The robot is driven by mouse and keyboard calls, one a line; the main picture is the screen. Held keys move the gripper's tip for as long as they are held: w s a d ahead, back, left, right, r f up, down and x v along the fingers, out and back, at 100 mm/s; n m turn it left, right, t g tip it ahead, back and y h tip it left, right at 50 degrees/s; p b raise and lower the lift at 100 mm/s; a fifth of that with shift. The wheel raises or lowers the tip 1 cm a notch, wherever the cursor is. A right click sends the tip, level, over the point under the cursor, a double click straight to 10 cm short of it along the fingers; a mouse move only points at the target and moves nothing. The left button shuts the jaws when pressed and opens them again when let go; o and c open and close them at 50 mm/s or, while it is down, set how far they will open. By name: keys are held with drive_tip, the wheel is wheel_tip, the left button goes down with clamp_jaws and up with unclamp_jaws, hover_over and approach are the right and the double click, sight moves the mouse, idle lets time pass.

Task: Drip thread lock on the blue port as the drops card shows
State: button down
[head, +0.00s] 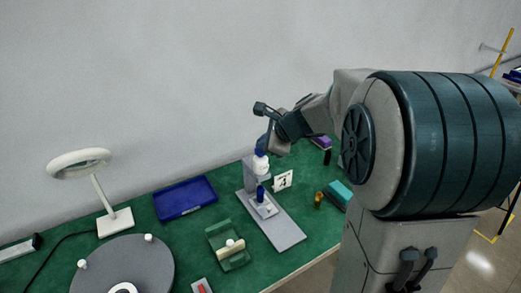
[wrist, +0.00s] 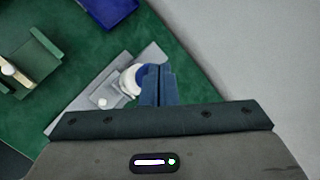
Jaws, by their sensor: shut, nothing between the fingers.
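A white canister with a blue part (head: 261,161) is held upright on a grey stand (head: 287,234) in the head view. Its round white top also shows in the wrist view (wrist: 131,80). Below it, a blue port (head: 261,193) stands on a small pale block. A white card (head: 283,180) with a dark mark stands beside the stand; the mark is too small to read surely. My gripper (head: 262,141) is shut and empty at the canister's top. In the wrist view its blue fingers (wrist: 158,86) are together, just right of the white top; I cannot tell whether they touch it.
A blue tray (head: 185,198), a green holder (head: 229,246) and a grey turntable (head: 125,262) lie to the left on the green table. A white lamp (head: 115,222) stands behind. A small amber bottle (head: 318,200) and a teal block (head: 340,191) are at right.

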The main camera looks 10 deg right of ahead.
drive_tip(key=shift+f+b, duration=0.4)
drive_tip(key=shift+f, duration=0.1)
drive_tip(key=shift+r, duration=0.1)
idle(0.5)
drive_tip(key=shift+r+p, duration=0.95)
drive_tip(key=shift+r, duration=0.05)
wheel_tip(320, 180, up, 5)
drive_tip(key=p, duration=0.4)
idle(2.2)
